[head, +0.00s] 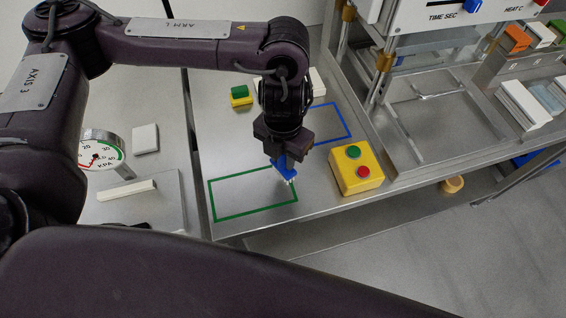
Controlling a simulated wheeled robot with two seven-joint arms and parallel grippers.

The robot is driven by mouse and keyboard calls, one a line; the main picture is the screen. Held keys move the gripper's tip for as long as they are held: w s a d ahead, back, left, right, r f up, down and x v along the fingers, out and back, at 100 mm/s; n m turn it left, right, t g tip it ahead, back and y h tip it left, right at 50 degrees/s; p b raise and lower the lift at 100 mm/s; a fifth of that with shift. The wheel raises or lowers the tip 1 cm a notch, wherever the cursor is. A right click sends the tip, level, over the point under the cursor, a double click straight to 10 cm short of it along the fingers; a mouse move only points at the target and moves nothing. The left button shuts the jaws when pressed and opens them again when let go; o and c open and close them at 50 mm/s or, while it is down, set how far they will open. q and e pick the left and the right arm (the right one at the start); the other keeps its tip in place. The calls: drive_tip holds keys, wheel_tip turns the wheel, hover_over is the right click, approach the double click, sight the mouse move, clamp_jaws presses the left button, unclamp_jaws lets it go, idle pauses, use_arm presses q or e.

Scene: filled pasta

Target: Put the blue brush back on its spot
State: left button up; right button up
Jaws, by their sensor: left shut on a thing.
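My left gripper (283,152) points down over the metal table and is shut on the blue brush (284,165). The brush has a blue body and pale bristles at its lower end. It shows over the right end of the green outline (213,203) marked on the table. I cannot tell whether the bristles touch the surface. The blue outline (349,126) lies behind and to the right of the gripper, partly hidden by my left arm. My right gripper is not in view.
A yellow box (345,184) with a green and a red button stands right of the gripper. A green and yellow block (241,96) lies behind. A dial gauge (101,150) and a white bar (127,190) are at left. The machine frame (400,175) rises at right.

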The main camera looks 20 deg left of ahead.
sight(283, 166)
use_arm(q)
drive_tip(key=shift+f, duration=0.35)
wheel_tip(283, 166, down, 3)
drive_tip(key=shift+f, duration=0.1)
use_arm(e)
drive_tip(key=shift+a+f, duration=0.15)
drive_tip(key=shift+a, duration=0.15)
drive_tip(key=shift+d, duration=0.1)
use_arm(q)
drive_tip(key=shift+f+b, duration=0.2)
drive_tip(key=shift+b, duration=0.15)
drive_tip(key=o, duration=1)
drive_tip(key=shift+r, duration=0.1)
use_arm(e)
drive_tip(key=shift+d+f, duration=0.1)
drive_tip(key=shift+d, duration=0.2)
